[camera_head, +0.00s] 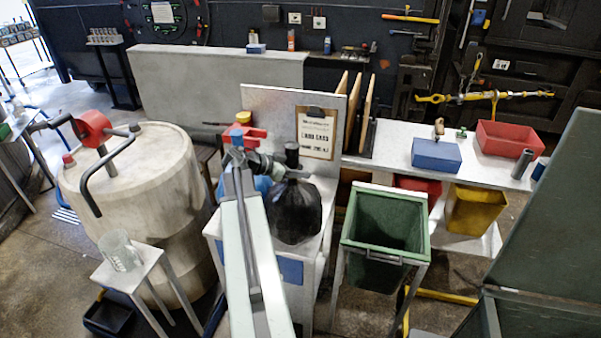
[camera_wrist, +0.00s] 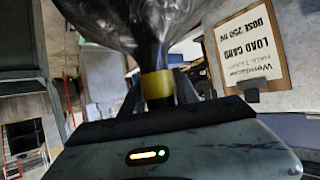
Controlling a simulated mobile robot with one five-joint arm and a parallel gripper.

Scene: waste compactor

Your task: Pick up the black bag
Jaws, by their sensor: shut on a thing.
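The black bag (camera_head: 294,213) is a dark, glossy, full bag with a narrow neck, over the white stand in the middle of the head view. In the wrist view the bag (camera_wrist: 130,18) fills the upper middle, and a yellow band (camera_wrist: 157,84) circles its neck. My gripper (camera_head: 284,167) reaches the neck from the left and is shut on it. The gripper also shows in the wrist view (camera_wrist: 156,98). I cannot tell whether the bag's underside touches the stand.
A load card on a clipboard (camera_head: 316,133) hangs on the panel behind the bag. A green open bin (camera_head: 386,220) stands to the right. A large pale drum (camera_head: 145,205) stands to the left. Red (camera_head: 508,139) and yellow (camera_head: 476,211) bins are farther right.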

